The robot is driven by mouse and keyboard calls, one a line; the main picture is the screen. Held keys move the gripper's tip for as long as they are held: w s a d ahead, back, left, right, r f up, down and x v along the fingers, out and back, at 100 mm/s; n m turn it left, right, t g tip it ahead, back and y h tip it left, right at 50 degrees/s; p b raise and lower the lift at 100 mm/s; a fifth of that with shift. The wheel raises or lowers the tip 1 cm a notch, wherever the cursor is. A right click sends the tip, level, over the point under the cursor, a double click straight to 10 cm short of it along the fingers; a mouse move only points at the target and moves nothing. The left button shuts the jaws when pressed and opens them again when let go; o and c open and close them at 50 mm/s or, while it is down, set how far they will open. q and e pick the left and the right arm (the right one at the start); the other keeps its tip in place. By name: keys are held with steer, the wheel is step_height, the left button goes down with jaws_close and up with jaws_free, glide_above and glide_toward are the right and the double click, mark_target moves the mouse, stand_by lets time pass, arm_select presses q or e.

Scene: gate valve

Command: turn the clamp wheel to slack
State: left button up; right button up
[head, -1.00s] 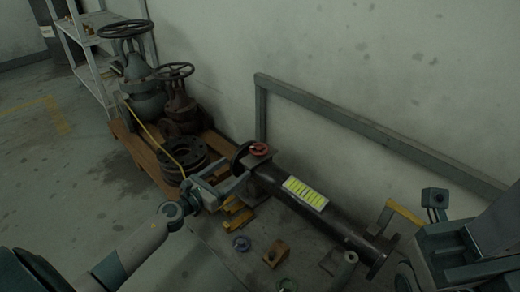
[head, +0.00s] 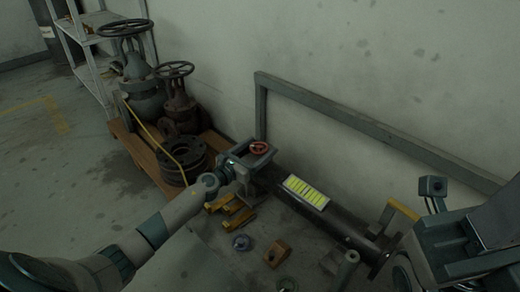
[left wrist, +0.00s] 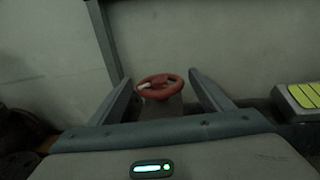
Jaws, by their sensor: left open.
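The red clamp wheel (head: 259,147) sits on top of the clamp at the left end of a dark pipe (head: 338,230). My left gripper (head: 262,148) is open, with its fingers at either side of the wheel. In the left wrist view the wheel (left wrist: 160,86) shows between the two spread fingers of the left gripper (left wrist: 161,79), with visible gaps on both sides. The gripper hides most of the clamp body. My right arm shows at the lower right of the head view, but I cannot make out its jaws.
A yellow-green label plate (head: 306,193) lies on the pipe. Valves (head: 143,97) and stacked flanges (head: 182,160) stand on a wooden pallet at left. A grey rail (head: 375,135) runs along the wall. A wooden block (head: 277,254) and a ring (head: 241,243) lie on the floor.

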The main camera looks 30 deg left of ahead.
arm_select(q)
steer(key=shift+w+d, duration=0.15)
steer(key=shift+w, duration=0.35)
steer(key=c, duration=1)
steer(key=shift+c, duration=0.2)
